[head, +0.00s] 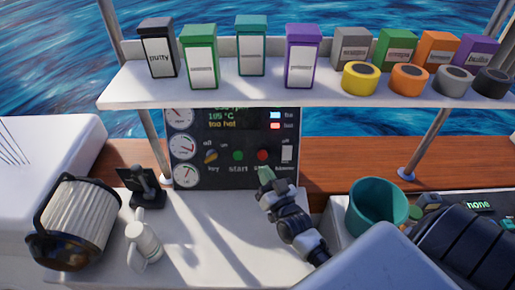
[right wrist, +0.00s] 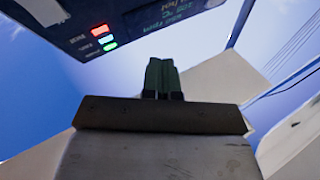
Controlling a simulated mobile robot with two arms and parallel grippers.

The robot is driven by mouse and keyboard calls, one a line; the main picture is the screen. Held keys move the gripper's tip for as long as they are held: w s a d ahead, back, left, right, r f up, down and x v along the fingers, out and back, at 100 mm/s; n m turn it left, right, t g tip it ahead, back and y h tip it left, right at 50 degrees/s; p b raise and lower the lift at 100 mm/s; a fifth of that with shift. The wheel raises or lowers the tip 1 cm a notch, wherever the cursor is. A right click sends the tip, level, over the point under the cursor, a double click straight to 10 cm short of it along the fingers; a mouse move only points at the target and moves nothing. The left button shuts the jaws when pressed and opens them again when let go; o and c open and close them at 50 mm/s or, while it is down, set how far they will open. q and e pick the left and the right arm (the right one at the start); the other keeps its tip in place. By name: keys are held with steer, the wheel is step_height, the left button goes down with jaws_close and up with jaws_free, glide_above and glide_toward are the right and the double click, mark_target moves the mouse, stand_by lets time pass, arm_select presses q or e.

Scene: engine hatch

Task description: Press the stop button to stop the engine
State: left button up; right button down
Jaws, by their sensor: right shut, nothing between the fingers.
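The dark control panel (head: 230,165) stands upright below the shelf, with gauges on its left, a small screen at the top, a yellow key switch (head: 211,156), a green button (head: 238,155) and a red stop button (head: 263,155). My right gripper (head: 264,173) is just below and in front of the red button; whether it touches is unclear. Its green fingers are together and empty, as the right wrist view (right wrist: 162,75) also shows. In that view the panel's screen (right wrist: 165,12) is at the top and the buttons are not visible. My left gripper is not in view.
A white shelf (head: 200,95) above the panel carries several boxes and rolls. A teal cup (head: 376,207) stands at right, and a ribbed filter (head: 77,222), a white handled object (head: 143,242) and a black joystick (head: 145,187) at left. The counter (head: 205,235) before the panel is mostly clear.

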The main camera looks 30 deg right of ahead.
mark_target(265, 159)
steer(key=shift+w+d+f+b, duration=0.55)
steer(key=shift+w+d+b, duration=0.2)
steer(key=shift+w+b, duration=0.4)
steer(key=shift+w+d+f+b, duration=0.6)
steer(key=shift+w+d+b, duration=0.1)
steer(key=shift+w+b, duration=0.4)
steer(key=shift+w+d+f+b, duration=0.55)
steer(key=shift+w+d+b, duration=0.2)
steer(key=shift+w+b, duration=0.4)
steer(key=shift+f, duration=0.1)
steer(key=shift+w+d, duration=0.2)
steer(key=shift+w, duration=0.1)
